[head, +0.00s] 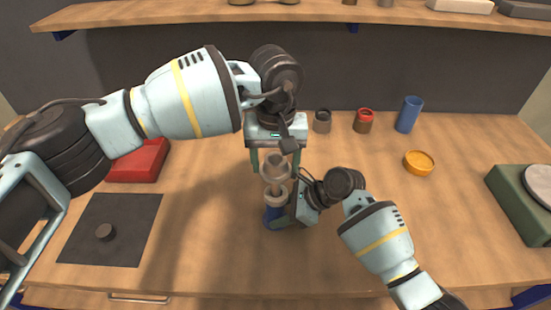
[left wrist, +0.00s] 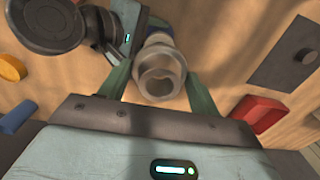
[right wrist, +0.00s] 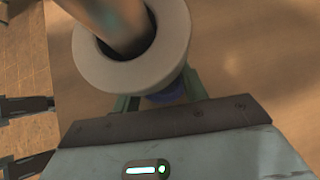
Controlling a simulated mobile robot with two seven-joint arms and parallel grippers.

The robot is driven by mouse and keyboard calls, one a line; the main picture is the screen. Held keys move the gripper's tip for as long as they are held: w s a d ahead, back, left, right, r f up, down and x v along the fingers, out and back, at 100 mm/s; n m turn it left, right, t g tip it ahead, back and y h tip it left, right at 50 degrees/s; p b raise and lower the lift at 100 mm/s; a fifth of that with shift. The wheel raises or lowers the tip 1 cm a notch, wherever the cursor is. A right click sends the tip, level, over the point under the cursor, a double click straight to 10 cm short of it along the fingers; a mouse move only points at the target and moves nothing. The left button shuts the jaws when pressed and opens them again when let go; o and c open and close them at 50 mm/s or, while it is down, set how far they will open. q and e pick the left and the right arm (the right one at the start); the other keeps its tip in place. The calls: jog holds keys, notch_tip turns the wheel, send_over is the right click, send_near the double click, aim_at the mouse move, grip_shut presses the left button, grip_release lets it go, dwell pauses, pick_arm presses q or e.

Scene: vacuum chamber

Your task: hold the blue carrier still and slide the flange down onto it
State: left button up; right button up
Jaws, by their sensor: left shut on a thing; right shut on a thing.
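My left gripper (head: 275,162) points down and is shut on the pale hollow flange (head: 274,170). Its open bore shows in the left wrist view (left wrist: 160,83) between the two green fingers. Below it, my right gripper (head: 279,219) is shut on the blue carrier (head: 271,216), which stands on the table. A pale ring (head: 277,199) sits at the carrier's top. In the right wrist view, the flange's narrower tube (right wrist: 112,22) reaches into or just over the ring's dark opening; I cannot tell how deep. Fingers and ring hide most of the carrier.
Behind stand a grey cup (head: 322,121), a red-topped cup (head: 364,121) and a blue cylinder (head: 408,115). A red box (head: 139,162) and a dark mat (head: 108,215) with a small puck lie left. A green block (head: 521,207) stands far right.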

pick_arm(q)
jog(key=shift+f, duration=0.35)
jog(key=shift+f, duration=0.1)
jog(key=shift+c, duration=0.5)
jog(key=shift+r, duration=2.2)
jog(key=shift+f, duration=0.15)
jog(key=shift+f, duration=1.5)
jog(key=shift+f, duration=0.55)
jog(key=shift+r, duration=0.15)
